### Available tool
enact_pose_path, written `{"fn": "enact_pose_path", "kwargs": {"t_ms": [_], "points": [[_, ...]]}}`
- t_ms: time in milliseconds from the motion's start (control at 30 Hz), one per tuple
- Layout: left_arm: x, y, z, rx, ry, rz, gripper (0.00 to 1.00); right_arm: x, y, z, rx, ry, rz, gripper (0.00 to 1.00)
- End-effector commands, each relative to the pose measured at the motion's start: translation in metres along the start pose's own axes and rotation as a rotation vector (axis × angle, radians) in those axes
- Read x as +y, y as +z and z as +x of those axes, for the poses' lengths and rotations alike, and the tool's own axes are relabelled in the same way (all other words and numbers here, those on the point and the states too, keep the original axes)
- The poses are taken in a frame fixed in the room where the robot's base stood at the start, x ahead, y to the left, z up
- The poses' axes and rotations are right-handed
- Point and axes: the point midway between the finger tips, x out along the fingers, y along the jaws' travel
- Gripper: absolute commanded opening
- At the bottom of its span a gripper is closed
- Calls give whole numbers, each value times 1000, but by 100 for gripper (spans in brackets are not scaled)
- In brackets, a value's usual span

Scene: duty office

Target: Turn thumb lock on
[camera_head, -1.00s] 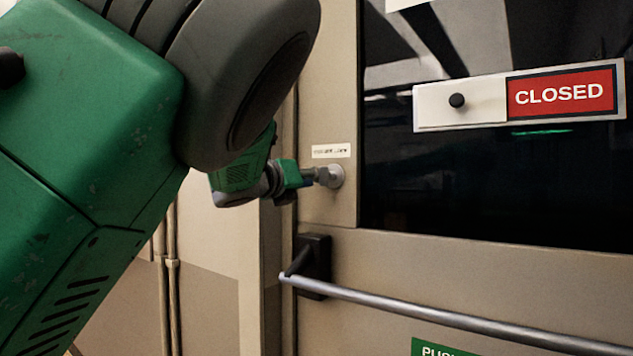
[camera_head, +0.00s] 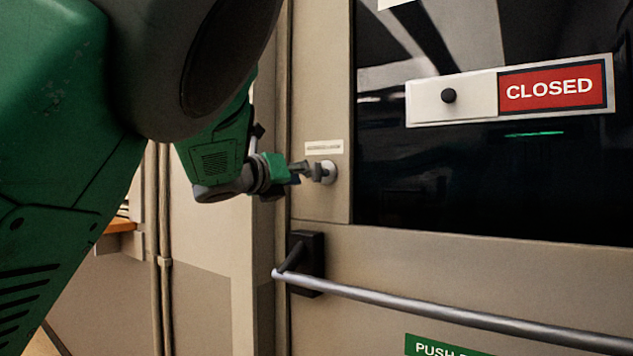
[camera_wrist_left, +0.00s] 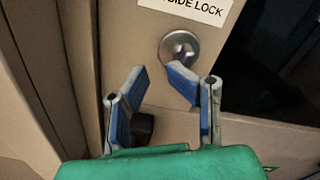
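The thumb lock (camera_head: 328,172) is a round silver knob on the beige door, under a small white label. It also shows in the left wrist view (camera_wrist_left: 179,48), below a label whose readable part is "SIDE LOCK". My left gripper (camera_head: 306,172) is beside the lock, on its left. In the left wrist view my left gripper (camera_wrist_left: 158,80) has its two blue-grey fingers apart with nothing between them. The right-hand fingertip is just below the knob and overlaps its lower edge in the picture; I cannot tell whether they touch. My right gripper is not in view.
A black bracket (camera_head: 306,262) with a silver push bar (camera_head: 430,309) crosses the door below the lock. A dark window (camera_head: 440,185) with a "CLOSED" sign (camera_head: 550,87) is to the right. Pipes (camera_head: 163,230) run up the wall at left.

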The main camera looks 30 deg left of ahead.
Motion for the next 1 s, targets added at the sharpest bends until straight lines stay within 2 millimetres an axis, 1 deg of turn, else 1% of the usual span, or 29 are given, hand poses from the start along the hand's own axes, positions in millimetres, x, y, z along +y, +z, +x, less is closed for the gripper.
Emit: {"fn": "enact_pose_path", "kwargs": {"t_ms": [33, 300, 500, 600, 733, 1000], "points": [[-28, -6, -3, 7, -34, 36, 29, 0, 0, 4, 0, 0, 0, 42], [-19, -6, -30, 8, -30, 29, 29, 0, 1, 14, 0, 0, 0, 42], [-16, -5, -50, 7, -27, 28, 29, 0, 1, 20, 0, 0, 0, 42], [-17, -5, -56, 8, -26, 28, 29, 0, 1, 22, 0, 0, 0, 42], [-17, -5, -60, 9, -25, 28, 29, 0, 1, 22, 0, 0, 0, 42], [-16, -4, -59, 9, -23, 29, 29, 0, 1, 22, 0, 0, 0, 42]]}}
